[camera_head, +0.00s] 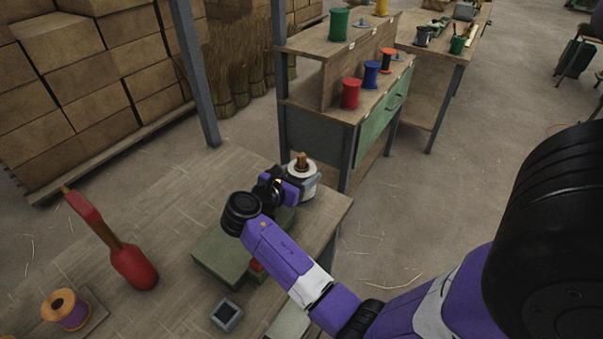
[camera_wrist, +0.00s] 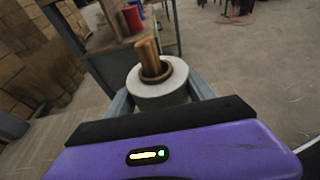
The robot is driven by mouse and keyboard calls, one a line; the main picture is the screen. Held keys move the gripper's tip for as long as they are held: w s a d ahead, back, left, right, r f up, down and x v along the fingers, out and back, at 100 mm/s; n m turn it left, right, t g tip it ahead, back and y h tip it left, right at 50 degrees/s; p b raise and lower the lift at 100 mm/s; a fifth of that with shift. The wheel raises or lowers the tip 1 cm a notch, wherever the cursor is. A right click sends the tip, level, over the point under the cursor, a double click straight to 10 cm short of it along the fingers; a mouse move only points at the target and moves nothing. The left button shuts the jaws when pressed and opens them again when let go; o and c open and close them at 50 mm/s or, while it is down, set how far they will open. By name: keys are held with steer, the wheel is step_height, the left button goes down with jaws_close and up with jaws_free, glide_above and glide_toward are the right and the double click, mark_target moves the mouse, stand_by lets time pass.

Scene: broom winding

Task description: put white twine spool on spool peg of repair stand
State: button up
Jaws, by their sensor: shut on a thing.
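The white twine spool (camera_head: 302,187) is upright at the far right corner of the workbench (camera_head: 170,190), and it fills the middle of the wrist view (camera_wrist: 160,92). My gripper (camera_wrist: 158,100) is shut on its sides, with one finger at the left and one at the right. A brown wooden peg (camera_wrist: 148,55) rises from the spool's centre hole, with a brown ring around it; it also shows in the head view (camera_head: 301,160). The spool appears to be around this peg. The spool's underside and the peg's lower part are hidden, so I cannot tell how it rests.
A green block (camera_head: 215,252) lies under my wrist. A small dark square box (camera_head: 227,315), a red-bodied tool (camera_head: 133,267) and an orange-and-purple spool (camera_head: 66,309) stand on the bench. Behind is a shelf (camera_head: 318,112) with coloured spools. Stacked boxes (camera_head: 75,60) stand at left.

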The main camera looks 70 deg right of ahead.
steer(key=o, duration=1.7)
steer(key=shift+c, duration=0.2)
steer(key=shift+w+a+r, duration=0.1)
steer(key=shift+a+r, duration=0.05)
steer(key=shift+a, duration=0.05)
steer(key=v, duration=1.1)
steer(key=shift+a+r, duration=0.1)
steer(key=shift+a, duration=0.2)
steer(key=shift+r, duration=0.1)
